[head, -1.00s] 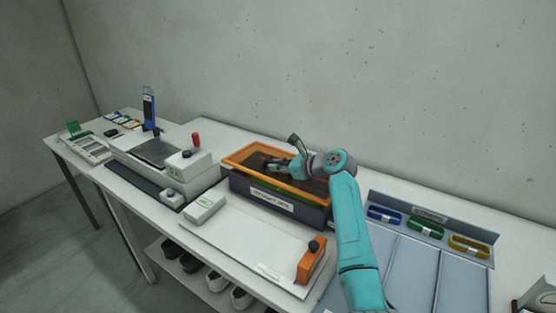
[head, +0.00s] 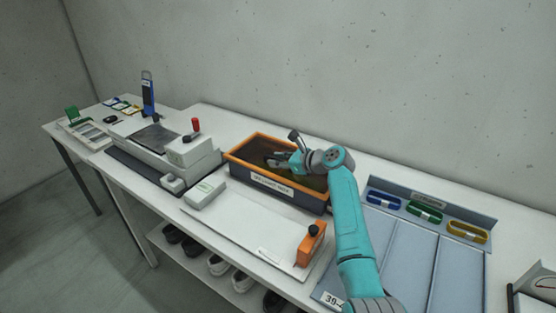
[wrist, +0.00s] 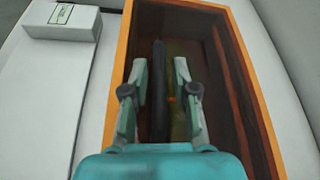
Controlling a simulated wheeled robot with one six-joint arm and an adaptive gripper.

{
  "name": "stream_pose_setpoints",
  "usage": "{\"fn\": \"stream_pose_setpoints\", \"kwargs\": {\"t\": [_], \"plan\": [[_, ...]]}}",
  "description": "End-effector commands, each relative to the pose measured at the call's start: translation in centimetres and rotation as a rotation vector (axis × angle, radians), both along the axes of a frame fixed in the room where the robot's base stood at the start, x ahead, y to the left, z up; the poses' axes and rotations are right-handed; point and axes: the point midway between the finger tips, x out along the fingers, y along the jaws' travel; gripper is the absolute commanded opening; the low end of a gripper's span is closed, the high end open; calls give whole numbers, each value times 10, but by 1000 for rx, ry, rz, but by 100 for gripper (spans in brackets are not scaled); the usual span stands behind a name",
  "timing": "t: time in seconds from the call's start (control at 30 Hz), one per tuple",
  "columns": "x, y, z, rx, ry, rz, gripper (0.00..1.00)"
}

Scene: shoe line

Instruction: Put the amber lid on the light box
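The amber lid (head: 243,143) has an orange frame and a dark see-through pane; it sits level on top of the dark light box (head: 303,199), with no clear gap showing. In the wrist view the lid's orange frame (wrist: 120,80) runs around the pane, and a dark bar-like handle (wrist: 160,100) stands in the middle. My gripper (head: 270,162) is low over the lid. In the wrist view its fingers (wrist: 160,62) are open, one on each side of the handle, with gaps showing beside it. The box's inside shows only dimly through the pane.
A white panel (head: 245,232) with an orange block (head: 309,245) lies in front of the box. A small white box (head: 205,192) and a grey-white machine (head: 190,151) stand left. A blue-grey rack (head: 408,245) with coloured pieces is right. A wall rises behind.

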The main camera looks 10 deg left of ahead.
Motion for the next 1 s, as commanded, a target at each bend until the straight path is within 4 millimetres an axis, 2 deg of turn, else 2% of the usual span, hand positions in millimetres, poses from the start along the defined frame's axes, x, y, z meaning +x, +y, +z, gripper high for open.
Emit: {"fn": "stream_pose_setpoints", "kwargs": {"t": [0.33,0.47,0.63,1.0], "plan": [[0,-1,0,0,0,1,42],[-3,-8,3,1,-1,-1,42],[-12,-28,12,1,-2,-1,42],[-39,-86,37,0,-2,-1,42]]}}
